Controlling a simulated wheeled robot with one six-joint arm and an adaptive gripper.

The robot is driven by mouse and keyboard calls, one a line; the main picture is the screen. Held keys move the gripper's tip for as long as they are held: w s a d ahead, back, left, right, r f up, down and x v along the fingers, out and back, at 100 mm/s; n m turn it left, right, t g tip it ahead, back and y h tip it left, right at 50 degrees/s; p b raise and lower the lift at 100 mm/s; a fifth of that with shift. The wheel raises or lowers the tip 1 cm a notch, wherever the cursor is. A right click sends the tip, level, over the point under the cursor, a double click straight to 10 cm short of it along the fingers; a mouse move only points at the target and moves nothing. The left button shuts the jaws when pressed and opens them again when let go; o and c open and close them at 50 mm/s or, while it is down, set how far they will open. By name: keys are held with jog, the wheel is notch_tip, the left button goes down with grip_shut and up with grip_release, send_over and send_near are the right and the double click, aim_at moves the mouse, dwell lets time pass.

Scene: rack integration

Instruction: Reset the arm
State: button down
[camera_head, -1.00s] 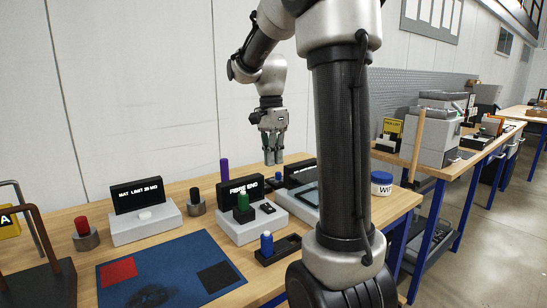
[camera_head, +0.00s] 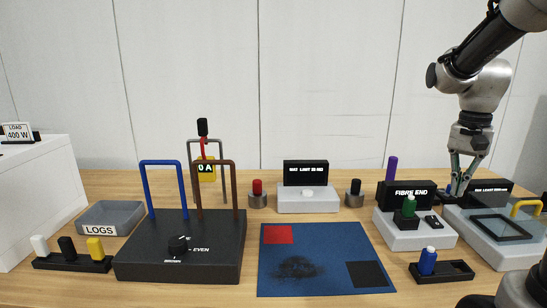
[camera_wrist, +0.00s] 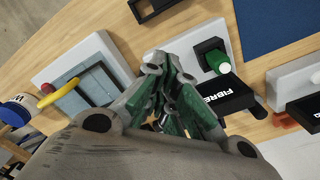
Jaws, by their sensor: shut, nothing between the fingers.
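My gripper (camera_head: 456,193) is at the right of the head view, pointing down, with its green fingers together and nothing between them. It appears between the box marked FIBRE END (camera_head: 407,193) and another black sign box (camera_head: 491,186) to its right; its exact height above the bench is hard to tell. My arm comes in from the upper right. In the wrist view my gripper's green fingers (camera_wrist: 170,122) fill the middle, beside the FIBRE END box (camera_wrist: 228,99) and its green cylinder (camera_wrist: 217,62).
A blue mat (camera_head: 330,240) with red and black squares lies mid-bench. A blue cylinder (camera_head: 427,261) stands in a black holder at front right. A grey unit with a yellow handle (camera_head: 528,205) is at far right.

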jog(key=s+a+r+n+t, duration=0.1)
jog(key=s+a+n+t, duration=0.1)
jog(key=s+a+n, duration=0.2)
jog(key=s+a+r+n+t, duration=0.1)
jog(key=s+a+n+t, duration=0.1)
jog(key=s, duration=0.8)
jog(key=shift+s+a+n+t, duration=0.15)
jog(key=shift+a+n+t, duration=0.15)
jog(key=shift+a+n, duration=0.85)
